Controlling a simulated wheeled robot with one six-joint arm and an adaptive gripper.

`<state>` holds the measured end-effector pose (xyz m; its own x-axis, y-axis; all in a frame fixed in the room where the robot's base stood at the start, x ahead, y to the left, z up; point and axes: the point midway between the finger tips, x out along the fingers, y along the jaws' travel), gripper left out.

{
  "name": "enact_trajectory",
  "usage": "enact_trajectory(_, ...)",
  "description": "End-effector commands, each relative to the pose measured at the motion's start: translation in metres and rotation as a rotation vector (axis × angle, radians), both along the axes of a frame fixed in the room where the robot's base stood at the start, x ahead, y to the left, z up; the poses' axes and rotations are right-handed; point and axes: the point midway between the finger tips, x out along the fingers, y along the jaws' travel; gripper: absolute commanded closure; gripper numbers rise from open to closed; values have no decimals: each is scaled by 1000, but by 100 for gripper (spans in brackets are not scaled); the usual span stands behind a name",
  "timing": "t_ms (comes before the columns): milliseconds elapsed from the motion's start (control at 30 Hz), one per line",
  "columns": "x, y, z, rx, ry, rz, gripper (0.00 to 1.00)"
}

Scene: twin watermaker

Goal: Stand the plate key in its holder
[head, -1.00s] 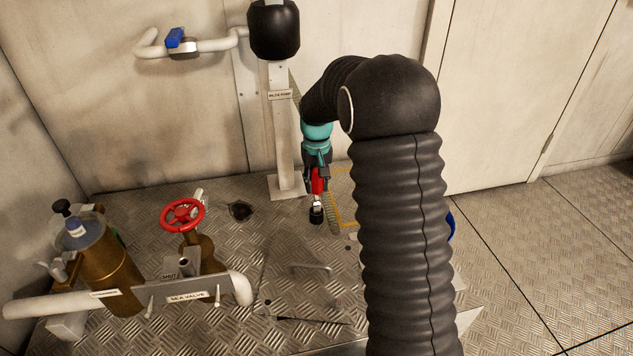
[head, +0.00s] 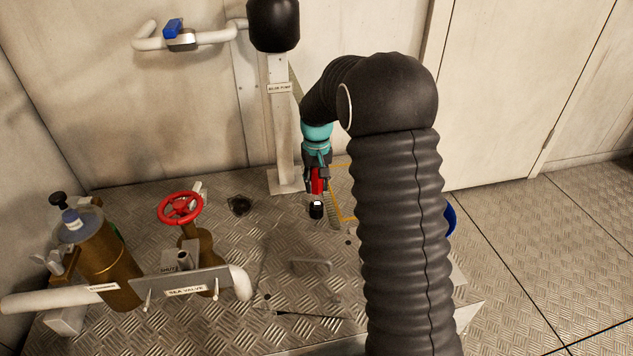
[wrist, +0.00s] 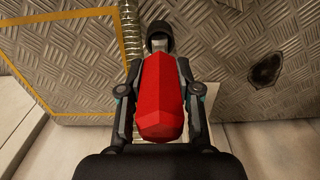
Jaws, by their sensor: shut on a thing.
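My gripper (head: 317,184) hangs low near the foot of the white post. It is shut on a red-handled tool (wrist: 162,98), which I take for the plate key. The red handle (head: 318,181) lies between both fingers in the wrist view. A short grey shaft and a dark rounded piece (wrist: 159,36) show beyond the handle. The dark piece (head: 316,210) is also below my gripper in the head view. I cannot tell whether it is the key's end or part of a holder, nor whether it touches the floor. No holder is clearly identifiable.
The white post (head: 281,130) stands just left of my gripper. A red handwheel (head: 180,208), a brass cylinder (head: 107,268) and the sea valve pipe (head: 240,281) are at the left. A yellow outline (wrist: 122,40) marks the tread-plate floor, with a dark hole (head: 240,205) nearby.

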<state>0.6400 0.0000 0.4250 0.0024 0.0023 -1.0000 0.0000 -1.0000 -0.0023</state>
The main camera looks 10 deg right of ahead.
Motion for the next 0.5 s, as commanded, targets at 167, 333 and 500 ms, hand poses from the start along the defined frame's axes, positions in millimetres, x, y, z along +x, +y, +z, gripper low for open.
enact_trajectory(167,0,0,-4,0,0,0,97)
enact_trajectory(333,0,0,-8,0,0,0,97)
enact_trajectory(500,0,0,-9,0,0,0,47)
